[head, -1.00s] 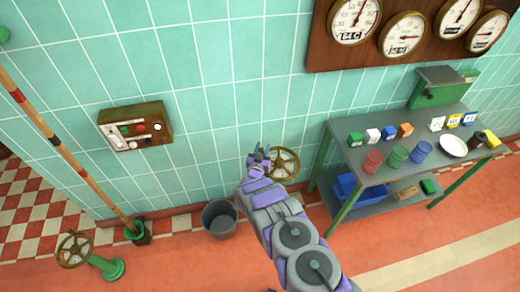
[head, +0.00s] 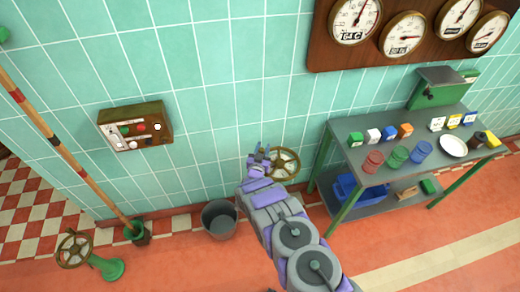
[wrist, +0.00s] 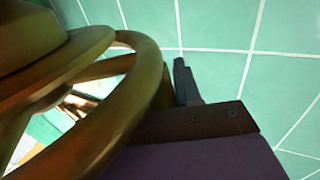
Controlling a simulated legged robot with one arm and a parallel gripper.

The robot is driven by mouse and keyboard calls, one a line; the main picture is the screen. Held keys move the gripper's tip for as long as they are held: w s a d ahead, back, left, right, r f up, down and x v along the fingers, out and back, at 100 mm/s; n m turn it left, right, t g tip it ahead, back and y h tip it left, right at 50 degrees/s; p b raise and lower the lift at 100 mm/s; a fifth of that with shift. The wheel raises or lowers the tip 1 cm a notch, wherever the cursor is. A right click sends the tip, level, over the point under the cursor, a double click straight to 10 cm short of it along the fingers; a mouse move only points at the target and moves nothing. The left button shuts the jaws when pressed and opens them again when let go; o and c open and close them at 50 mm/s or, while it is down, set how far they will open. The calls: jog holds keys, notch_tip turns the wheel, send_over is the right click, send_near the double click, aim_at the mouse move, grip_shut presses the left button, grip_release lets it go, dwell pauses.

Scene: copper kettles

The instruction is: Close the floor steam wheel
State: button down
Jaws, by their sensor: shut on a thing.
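A bronze spoked handwheel (head: 285,164) stands close to the tiled wall, left of the workbench. My gripper (head: 259,157) is at the left side of its rim and is shut on it. In the wrist view the wheel (wrist: 141,95) fills the left side, with its rim and spokes close to the camera. A dark finger (wrist: 185,83) of my gripper shows beside the rim; the other finger is hidden. My arm hides what is below this wheel. A second bronze handwheel (head: 75,250) on a green floor base (head: 110,269) stands at the lower left, away from my gripper.
A grey bucket (head: 219,219) stands on the floor left of my arm. A green-legged workbench (head: 345,205) with small boxes and cups is on the right. A striped pole (head: 65,150) leans at the left. A switch box (head: 135,128) hangs on the wall. The lower-right floor is clear.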

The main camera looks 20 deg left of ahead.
jog(key=shift+w+d+f+h, duration=0.15)
jog(key=shift+w+d, duration=0.05)
jog(key=shift+d, duration=0.35)
jog(key=shift+w+d+f+h, duration=0.1)
jog(key=shift+w+d+h, duration=0.1)
jog(key=shift+d, duration=0.35)
jog(key=c, duration=1.2)
grip_release()
jog(key=o, duration=0.3)
jog(key=shift+d+r, duration=0.1)
jog(key=shift+d, duration=0.2)
jog(key=shift+s+a, duration=0.1)
jog(key=shift+a, duration=0.45)
